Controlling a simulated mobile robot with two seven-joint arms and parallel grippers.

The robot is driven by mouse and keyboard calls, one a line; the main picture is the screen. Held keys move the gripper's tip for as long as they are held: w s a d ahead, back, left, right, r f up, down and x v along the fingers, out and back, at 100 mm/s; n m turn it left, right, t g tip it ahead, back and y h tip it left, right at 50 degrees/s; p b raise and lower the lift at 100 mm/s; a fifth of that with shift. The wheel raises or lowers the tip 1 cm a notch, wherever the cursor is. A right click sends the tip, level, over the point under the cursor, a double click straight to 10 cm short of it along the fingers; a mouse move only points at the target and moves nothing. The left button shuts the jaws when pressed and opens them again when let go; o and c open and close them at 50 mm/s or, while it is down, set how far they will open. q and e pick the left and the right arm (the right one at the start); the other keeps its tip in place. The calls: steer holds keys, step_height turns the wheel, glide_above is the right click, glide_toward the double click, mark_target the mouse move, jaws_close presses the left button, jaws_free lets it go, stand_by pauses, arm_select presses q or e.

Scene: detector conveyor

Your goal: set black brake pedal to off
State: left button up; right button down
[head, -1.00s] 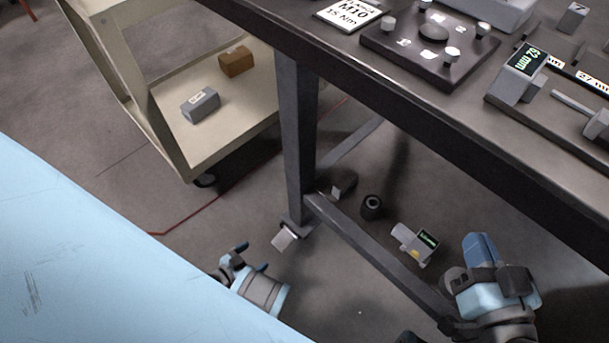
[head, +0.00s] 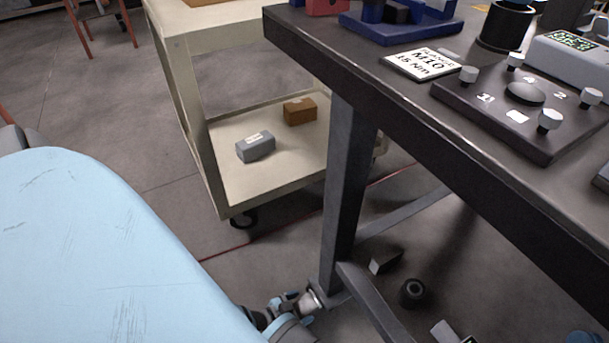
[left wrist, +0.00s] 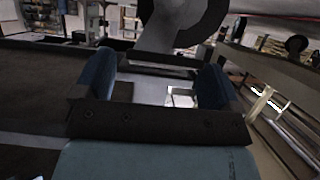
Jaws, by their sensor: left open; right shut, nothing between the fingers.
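I cannot make out the black brake pedal for certain. At the foot of the workbench leg (head: 345,190) is a small light grey piece (head: 310,301) near the floor. My left gripper (head: 289,299) is open beside it, low at the bottom of the head view. In the left wrist view its blue fingers (left wrist: 154,84) stand apart, with a pale piece (left wrist: 180,98) seen in the gap. Beyond them is a grey bracket-like shape with a dark round part (left wrist: 200,22). Only a blue bit of my right gripper (head: 582,338) shows at the bottom right edge; it is shut and empty.
A cream cart (head: 215,180) with a grey box (head: 256,147) and a brown box (head: 299,110) stands left of the bench. A black cylinder (head: 411,293) and a grey block (head: 385,261) lie on the floor under the bench.

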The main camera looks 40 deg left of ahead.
arm_select(q)
steer(key=shift+x, duration=0.85)
steer(key=shift+w+f, duration=0.1)
steer(key=shift+w, duration=0.05)
arm_select(e)
steer(key=shift+w+d+r+n+y, duration=0.1)
steer(key=shift+w+d+n+y, duration=0.05)
steer(key=shift+n+y, duration=0.2)
